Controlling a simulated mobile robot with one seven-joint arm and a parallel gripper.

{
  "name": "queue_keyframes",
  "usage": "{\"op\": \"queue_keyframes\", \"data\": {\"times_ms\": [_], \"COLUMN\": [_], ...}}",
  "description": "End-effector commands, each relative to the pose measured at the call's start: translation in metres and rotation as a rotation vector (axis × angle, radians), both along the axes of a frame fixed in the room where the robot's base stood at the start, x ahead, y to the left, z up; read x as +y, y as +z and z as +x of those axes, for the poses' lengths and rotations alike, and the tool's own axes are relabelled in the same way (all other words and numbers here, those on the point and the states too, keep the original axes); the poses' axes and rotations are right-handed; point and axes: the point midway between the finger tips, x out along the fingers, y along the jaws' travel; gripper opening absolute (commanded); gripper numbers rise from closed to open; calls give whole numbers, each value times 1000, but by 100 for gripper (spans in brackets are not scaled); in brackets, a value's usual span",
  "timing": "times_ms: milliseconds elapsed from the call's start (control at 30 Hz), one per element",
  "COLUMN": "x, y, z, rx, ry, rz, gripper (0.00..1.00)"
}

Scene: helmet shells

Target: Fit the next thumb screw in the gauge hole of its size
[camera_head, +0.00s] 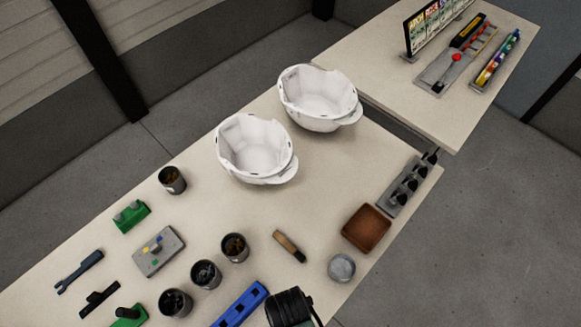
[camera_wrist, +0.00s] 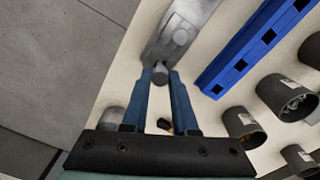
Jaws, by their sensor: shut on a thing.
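My gripper (camera_wrist: 160,78) has blue fingers, shut on a small grey thumb screw (camera_wrist: 160,73) at their tips in the wrist view. Just beyond the screw lies a grey metal plate (camera_wrist: 197,12) with round features, which looks like the gauge. The screw overlaps the near end of the plate in this view; I cannot tell whether it touches it or sits in a hole. In the head view only a black part of my arm's end (camera_head: 290,307) shows at the bottom edge, and the screw and plate are out of sight.
A blue rail (camera_wrist: 250,50) with square holes lies right of my fingers, with dark cups (camera_wrist: 288,98) beyond it. A brush (camera_head: 289,246), a grey tin (camera_head: 342,267), a brown tray (camera_head: 366,228) and two white helmet shells (camera_head: 255,150) stand on the table. The table edge is close on the left in the wrist view.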

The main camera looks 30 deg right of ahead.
Motion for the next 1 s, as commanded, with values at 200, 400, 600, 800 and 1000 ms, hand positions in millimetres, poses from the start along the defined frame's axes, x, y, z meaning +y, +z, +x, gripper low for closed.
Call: {"op": "queue_keyframes", "data": {"times_ms": [200, 400, 600, 800, 1000], "x": [0, 0, 0, 0, 0], "y": [0, 0, -2, -5, -8], "z": [0, 0, 0, 0, 0], "rx": [-1, -1, 0, -1, 0], "ry": [0, 0, 0, 0, 0], "rz": [-1, -1, 0, -1, 0], "gripper": [0, 0, 0, 0, 0]}}
